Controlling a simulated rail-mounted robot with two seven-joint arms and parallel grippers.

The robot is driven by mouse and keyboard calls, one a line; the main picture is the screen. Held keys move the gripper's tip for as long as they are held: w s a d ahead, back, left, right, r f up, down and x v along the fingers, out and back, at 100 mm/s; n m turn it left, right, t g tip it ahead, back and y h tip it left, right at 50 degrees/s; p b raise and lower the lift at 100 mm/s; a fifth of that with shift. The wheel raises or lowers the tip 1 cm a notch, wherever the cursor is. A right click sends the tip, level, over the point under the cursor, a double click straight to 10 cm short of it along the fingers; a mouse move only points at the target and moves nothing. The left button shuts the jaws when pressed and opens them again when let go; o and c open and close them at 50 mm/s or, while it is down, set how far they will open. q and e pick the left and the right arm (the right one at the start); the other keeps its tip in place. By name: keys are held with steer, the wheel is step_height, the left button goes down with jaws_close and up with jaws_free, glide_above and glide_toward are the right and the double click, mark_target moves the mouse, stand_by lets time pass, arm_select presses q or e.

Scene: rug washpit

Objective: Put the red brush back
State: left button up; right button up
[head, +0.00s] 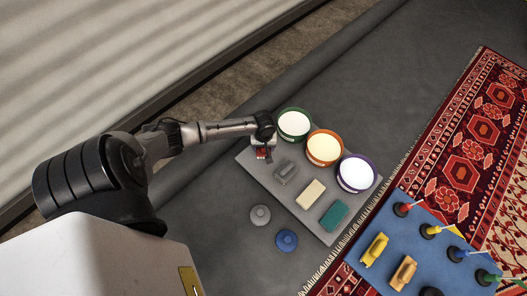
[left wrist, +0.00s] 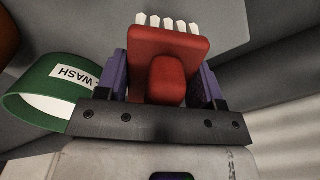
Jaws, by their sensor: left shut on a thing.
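The red brush (left wrist: 165,55) has a red block with a raised grip and white bristles in the left wrist view. My left gripper (left wrist: 165,85) is shut on it, with a purple finger on each side of the grip. In the head view my left gripper (head: 263,143) and the red brush (head: 263,154) are over the upper left end of a grey board (head: 328,237). I cannot tell whether the brush touches the board. A grey brush (head: 286,172), a beige brush (head: 311,194) and a teal brush (head: 334,215) lie in a row on it.
A green-rimmed bucket (head: 294,124) is close beside my gripper, then orange-rimmed (head: 325,148) and purple-rimmed (head: 356,173) buckets. A grey disc (head: 261,215) and a blue disc (head: 286,240) lie left of the board. A blue tray (head: 385,268) with several tools overlaps the patterned rug (head: 470,150).

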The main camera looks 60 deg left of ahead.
arm_select(q)
steer(key=shift+f+b, duration=1.75)
steer(key=shift+f, duration=0.3)
steer(key=shift+r, duration=0.1)
steer(key=shift+a+f, duration=0.1)
steer(key=shift+f, duration=0.1)
steer(key=o, duration=0.8)
steer(key=shift+o, duration=0.2)
steer(key=shift+r, duration=0.1)
